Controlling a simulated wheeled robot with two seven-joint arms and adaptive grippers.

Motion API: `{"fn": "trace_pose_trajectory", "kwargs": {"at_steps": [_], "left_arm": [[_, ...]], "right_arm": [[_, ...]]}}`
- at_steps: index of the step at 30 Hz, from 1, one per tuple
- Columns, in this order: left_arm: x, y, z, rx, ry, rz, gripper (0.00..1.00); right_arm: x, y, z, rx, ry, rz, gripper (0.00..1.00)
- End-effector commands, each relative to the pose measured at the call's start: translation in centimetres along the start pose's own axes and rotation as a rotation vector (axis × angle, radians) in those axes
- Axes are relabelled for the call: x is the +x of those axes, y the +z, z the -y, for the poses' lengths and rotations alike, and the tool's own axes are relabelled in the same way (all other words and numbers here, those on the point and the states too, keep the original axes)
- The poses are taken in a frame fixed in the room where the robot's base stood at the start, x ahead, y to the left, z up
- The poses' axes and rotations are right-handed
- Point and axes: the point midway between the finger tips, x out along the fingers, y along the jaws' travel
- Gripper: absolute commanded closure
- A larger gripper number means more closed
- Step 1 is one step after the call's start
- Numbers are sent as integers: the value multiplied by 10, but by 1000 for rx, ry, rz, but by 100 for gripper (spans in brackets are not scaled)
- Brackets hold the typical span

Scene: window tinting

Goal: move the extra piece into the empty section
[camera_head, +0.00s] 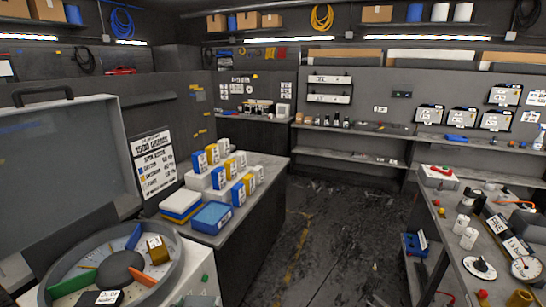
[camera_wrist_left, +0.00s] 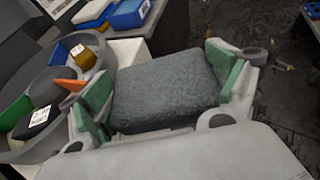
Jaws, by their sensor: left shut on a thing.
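In the left wrist view, my left gripper (camera_wrist_left: 160,95), with green finger pads, is shut on a dark grey rough block (camera_wrist_left: 165,90). The block is right of the round grey tray (camera_wrist_left: 52,82). In the head view the tray (camera_head: 45,272) is at bottom left, with a dark hub (camera_head: 121,265) and blue (camera_head: 134,237), orange (camera_head: 147,279) and green (camera_head: 70,284) dividers. A gold-brown piece (camera_head: 158,249) lies between blue and orange. A dark labelled piece (camera_head: 102,298) lies between orange and green. The section behind the hub at left looks bare. My right gripper is not in view.
An open grey case lid (camera_head: 70,160) rises behind the tray. A dark counter (camera_head: 262,178) beyond it holds a blue bin (camera_head: 211,218) and several small boxes. A cluttered bench (camera_head: 455,250) stands at right. The floor (camera_head: 335,230) between is open.

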Motion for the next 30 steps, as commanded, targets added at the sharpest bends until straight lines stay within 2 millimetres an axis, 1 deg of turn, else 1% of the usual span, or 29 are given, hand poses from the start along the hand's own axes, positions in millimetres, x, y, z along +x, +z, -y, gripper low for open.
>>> {"fn": "trace_pose_trajectory", "kwargs": {"at_steps": [1,3,10,30], "left_arm": [[3,-7,0,0,0,1,37],[5,-11,0,0,0,1,37],[9,-22,0,0,0,1,37],[10,-23,0,0,0,1,37]], "right_arm": [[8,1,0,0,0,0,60],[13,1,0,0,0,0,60],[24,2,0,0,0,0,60],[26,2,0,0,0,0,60]]}}
